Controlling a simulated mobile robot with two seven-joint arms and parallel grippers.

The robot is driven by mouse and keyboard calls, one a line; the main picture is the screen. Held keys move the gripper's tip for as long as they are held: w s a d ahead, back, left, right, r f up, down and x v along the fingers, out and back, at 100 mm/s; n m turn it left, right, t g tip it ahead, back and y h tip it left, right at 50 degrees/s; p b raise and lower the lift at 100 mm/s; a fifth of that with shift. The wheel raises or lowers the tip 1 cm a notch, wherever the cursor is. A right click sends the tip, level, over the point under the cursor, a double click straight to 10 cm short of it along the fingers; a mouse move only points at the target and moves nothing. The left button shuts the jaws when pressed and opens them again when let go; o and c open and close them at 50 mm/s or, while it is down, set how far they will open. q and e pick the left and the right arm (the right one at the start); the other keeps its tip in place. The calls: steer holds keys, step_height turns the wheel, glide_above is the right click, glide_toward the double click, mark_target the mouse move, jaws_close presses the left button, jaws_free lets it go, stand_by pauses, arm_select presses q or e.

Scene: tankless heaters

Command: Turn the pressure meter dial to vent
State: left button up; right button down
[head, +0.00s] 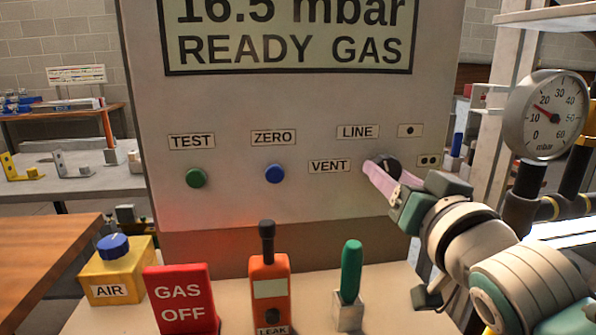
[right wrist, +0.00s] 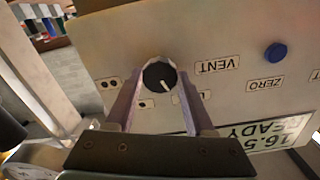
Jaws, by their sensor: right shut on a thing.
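The pressure meter dial (head: 390,163) is a black round knob on the grey panel, partly covered by my right gripper in the head view. In the right wrist view the dial (right wrist: 157,75) sits between the two fingertips, and its white mark points down and right, roughly toward the LINE label. The VENT label (head: 329,166) is left of the dial in the head view; it also shows upper right in the wrist view (right wrist: 217,65). The LINE label (head: 358,132) is up and left of the dial. My right gripper (head: 380,174) is shut on the dial. My left gripper is out of view.
A round mbar gauge (head: 545,113) and pipes stand close to my right arm. Below the panel are a red GAS OFF block (head: 182,299), an orange LEAK tool (head: 269,290) and a green-handled tool (head: 351,270). Green (head: 196,178) and blue (head: 274,173) buttons are at left.

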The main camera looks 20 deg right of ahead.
steer(key=shift+n, duration=0.3)
steer(key=shift+r+n+p, duration=0.1)
steer(key=shift+n+p, duration=0.2)
steer(key=shift+n, duration=0.2)
steer(key=shift+n+p, duration=0.3)
steer(key=shift+n, duration=0.9)
steer(key=n, duration=0.4)
steer(key=shift+n+p, duration=0.3)
steer(key=shift+n, duration=0.1)
steer(key=shift+c, duration=1.3)
jaws_free()
steer(key=shift+s, duration=0.1)
